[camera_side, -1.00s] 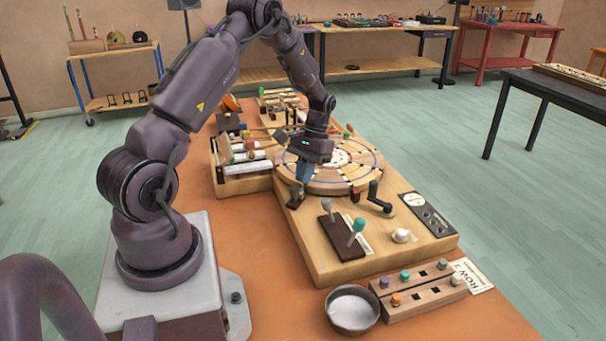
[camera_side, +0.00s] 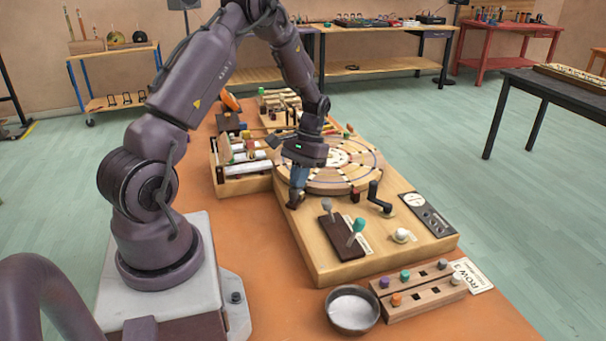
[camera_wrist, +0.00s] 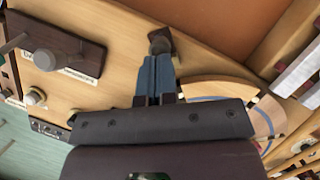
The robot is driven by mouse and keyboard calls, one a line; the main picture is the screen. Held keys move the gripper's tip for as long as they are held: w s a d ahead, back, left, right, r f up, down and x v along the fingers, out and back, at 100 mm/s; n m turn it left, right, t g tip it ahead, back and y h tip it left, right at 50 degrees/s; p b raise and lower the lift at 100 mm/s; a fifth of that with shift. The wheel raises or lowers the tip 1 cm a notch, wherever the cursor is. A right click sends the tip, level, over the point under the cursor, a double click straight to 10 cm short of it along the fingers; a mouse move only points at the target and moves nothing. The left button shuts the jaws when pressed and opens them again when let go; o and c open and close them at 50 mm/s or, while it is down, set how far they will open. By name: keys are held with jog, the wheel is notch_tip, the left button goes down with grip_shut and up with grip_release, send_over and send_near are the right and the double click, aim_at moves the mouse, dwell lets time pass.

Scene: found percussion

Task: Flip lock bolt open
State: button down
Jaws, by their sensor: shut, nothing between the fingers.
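The lock bolt, a small dark brown block with a rounded grey knob, shows at the top middle of the wrist view (camera_wrist: 164,37). It sits at the edge of the wooden board (camera_side: 318,250). My gripper (camera_side: 295,197) points down at this spot, with its blue-grey fingers shut together and nothing between them. In the wrist view the fingertips (camera_wrist: 157,57) reach the knob and partly overlap it; I cannot tell whether they touch. In the side view the gripper mostly hides the bolt.
On the same board are a round disc (camera_side: 345,180), a dark plate with two levers (camera_side: 341,238), a black crank (camera_side: 376,198) and a white knob (camera_side: 402,236). A metal bowl (camera_side: 352,309) and a peg block (camera_side: 425,296) stand in front. A xylophone-like box (camera_side: 243,165) lies left of the disc.

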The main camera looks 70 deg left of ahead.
jog(key=shift+s+d+f, duration=0.15)
jog(key=shift+s, duration=0.05)
jog(key=w+a, duration=0.2)
jog(key=w, duration=0.1)
jog(key=shift+w+a, duration=0.15)
jog(key=shift+w, duration=0.1)
jog(key=v, duration=1)
jog(key=s+d+r+m+t, duration=0.2)
jog(key=s+d+r, duration=0.3)
jog(key=d, duration=0.4)
jog(key=s+d+r+m+t+y, duration=0.1)
jog(key=s+d+r+t, duration=0.3)
jog(key=d, duration=0.5)
jog(key=s+d+r+m+t+y, duration=0.1)
jog(key=s+d+r+m+t, duration=0.2)
jog(key=s+d+r, duration=0.3)
jog(key=d+r, duration=0.1)
jog(key=d, duration=0.2)
jog(key=shift+m, duration=0.4)
jog(key=shift+r, duration=0.15)
